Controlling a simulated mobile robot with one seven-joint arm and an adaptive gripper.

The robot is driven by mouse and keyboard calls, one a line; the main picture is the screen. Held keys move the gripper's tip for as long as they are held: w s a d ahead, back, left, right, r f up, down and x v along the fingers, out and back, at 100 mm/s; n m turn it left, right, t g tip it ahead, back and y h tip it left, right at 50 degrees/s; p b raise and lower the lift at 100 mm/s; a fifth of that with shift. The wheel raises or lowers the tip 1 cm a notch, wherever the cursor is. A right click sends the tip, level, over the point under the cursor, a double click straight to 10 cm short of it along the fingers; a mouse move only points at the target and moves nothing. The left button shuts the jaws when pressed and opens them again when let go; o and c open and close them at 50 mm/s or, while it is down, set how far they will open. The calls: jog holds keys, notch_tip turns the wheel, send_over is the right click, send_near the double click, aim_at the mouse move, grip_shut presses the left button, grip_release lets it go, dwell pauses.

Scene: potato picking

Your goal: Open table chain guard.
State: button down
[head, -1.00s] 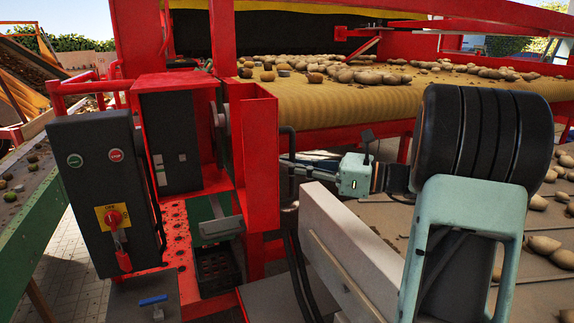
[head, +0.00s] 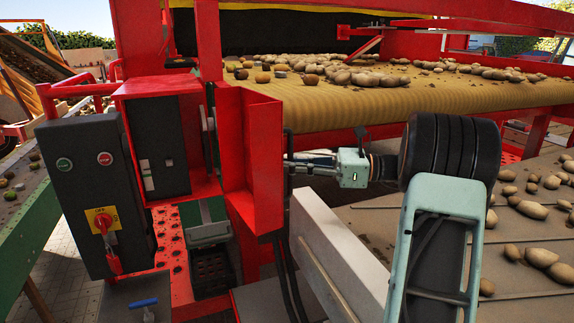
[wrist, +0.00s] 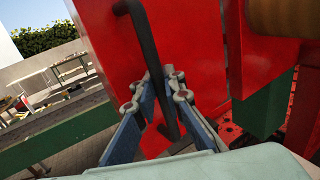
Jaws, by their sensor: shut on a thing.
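The chain guard is a red panel (head: 263,155) beside the front red post in the head view, with its face angled out towards the right. It fills the middle of the wrist view (wrist: 205,45). Its black bar handle (wrist: 137,25) runs down between the two blue fingers of my gripper (wrist: 163,84), which is shut on it. In the head view my gripper (head: 296,163) reaches the guard's right edge from the right; its fingertips are small and partly hidden there by the guard.
A control box (head: 85,190) with buttons and a red switch stands left of the guard. The yellow belt (head: 380,98) with potatoes lies behind my arm. A grey side wall (head: 325,245) and a lower conveyor (head: 370,230) with potatoes lie below it.

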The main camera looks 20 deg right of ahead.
jog(key=shift+w+d+r, duration=0.1)
jog(key=shift+w+d, duration=0.05)
jog(key=shift+d, duration=0.2)
dwell(0.3)
jog(key=c, duration=2)
grip_release()
jog(key=shift+d, duration=0.15)
jog(key=shift+g, duration=0.3)
jog(key=v, duration=1.1)
jog(key=shift+s+d, duration=0.25)
jog(key=shift+d, duration=0.1)
